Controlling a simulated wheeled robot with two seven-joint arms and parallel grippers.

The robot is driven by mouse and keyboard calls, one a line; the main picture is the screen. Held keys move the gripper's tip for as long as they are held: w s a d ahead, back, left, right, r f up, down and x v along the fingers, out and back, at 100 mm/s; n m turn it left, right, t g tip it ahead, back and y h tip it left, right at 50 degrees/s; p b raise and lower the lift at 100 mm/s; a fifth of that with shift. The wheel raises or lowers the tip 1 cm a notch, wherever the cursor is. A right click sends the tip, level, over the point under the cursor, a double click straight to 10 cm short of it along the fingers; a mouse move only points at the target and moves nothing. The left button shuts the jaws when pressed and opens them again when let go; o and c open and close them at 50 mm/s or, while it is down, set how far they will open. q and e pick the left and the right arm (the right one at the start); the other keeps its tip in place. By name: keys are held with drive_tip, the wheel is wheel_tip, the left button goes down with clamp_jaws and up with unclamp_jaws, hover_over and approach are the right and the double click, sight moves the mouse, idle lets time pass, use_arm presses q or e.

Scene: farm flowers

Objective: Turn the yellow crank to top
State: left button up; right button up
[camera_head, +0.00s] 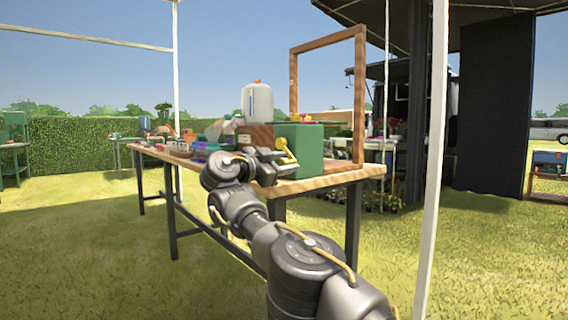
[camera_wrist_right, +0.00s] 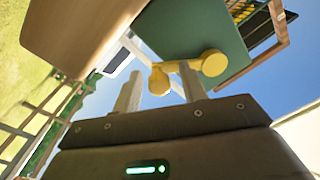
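The yellow crank (camera_head: 286,150) is on the side of a green box (camera_head: 308,145) at the near right end of the wooden table. In the right wrist view the yellow crank (camera_wrist_right: 190,67) has a round hub against the green box (camera_wrist_right: 195,28), and a knob at the end of its arm. My right gripper (camera_wrist_right: 158,88) is open, with one finger on each side of the knob and gaps showing. In the head view the right gripper (camera_head: 277,162) is at the crank, its fingertips hard to make out. My left gripper is not in view.
The wooden table (camera_head: 325,178) also holds a white jug (camera_head: 257,103), a wooden box (camera_head: 255,135) and small items farther left. A wooden frame (camera_head: 359,100) stands behind the green box. A white pole (camera_head: 432,160) rises at right. Open grass lies in front.

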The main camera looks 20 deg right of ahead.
drive_tip(key=p+v, duration=0.1)
drive_tip(key=v, duration=0.9)
drive_tip(key=shift+s+a+p, duration=0.25)
drive_tip(key=shift+a+p, duration=0.1)
drive_tip(key=shift+p, duration=0.05)
drive_tip(key=shift+c, duration=0.3)
